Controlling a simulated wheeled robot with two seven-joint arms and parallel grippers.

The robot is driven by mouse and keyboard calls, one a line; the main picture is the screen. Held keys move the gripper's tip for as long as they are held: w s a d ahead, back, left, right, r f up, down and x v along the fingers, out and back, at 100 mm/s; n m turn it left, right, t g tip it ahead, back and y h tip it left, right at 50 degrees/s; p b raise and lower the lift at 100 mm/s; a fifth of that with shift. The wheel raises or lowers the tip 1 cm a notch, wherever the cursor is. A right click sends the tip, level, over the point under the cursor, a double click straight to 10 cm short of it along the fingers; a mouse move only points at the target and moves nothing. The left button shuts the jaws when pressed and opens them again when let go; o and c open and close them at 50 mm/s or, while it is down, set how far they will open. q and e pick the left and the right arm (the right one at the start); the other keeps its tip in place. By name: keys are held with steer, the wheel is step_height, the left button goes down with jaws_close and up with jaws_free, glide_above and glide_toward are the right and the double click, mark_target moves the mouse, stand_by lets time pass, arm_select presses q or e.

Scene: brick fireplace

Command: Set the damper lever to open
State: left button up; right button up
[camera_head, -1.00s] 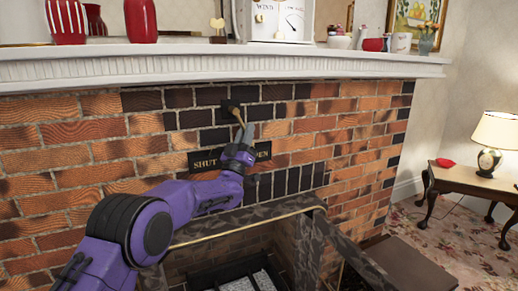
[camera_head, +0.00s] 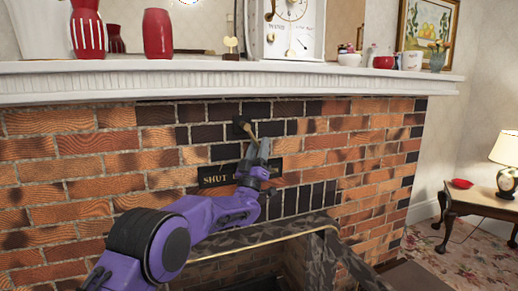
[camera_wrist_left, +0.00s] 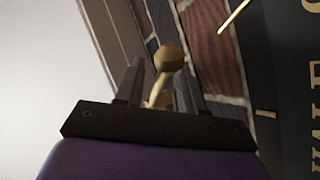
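The brass damper lever (camera_head: 251,131) comes out of a dark square mount (camera_head: 240,124) in the brick and slants down to the right. Below it is a dark plate (camera_head: 205,181) with "SHUT" readable at its left; my gripper hides much of its right part. My left gripper (camera_head: 262,147) is at the lever's lower end. In the left wrist view, the lever's round brass knob (camera_wrist_left: 169,57) and stem stand between the two fingers (camera_wrist_left: 156,88). The fingers are apart, with a gap beside the stem. My right gripper is not in view.
The white mantel shelf (camera_head: 200,84) runs above, holding red vases (camera_head: 157,34) and a white clock (camera_head: 291,35). A side table with a lamp (camera_head: 506,152) stands at the right, away from the arm.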

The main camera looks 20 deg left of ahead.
arm_select(q)
steer(key=shift+f, duration=0.1)
steer(key=b+v, duration=0.2)
steer(key=v, duration=0.8)
steer(key=shift+s, duration=0.15)
steer(key=shift+f, duration=0.2)
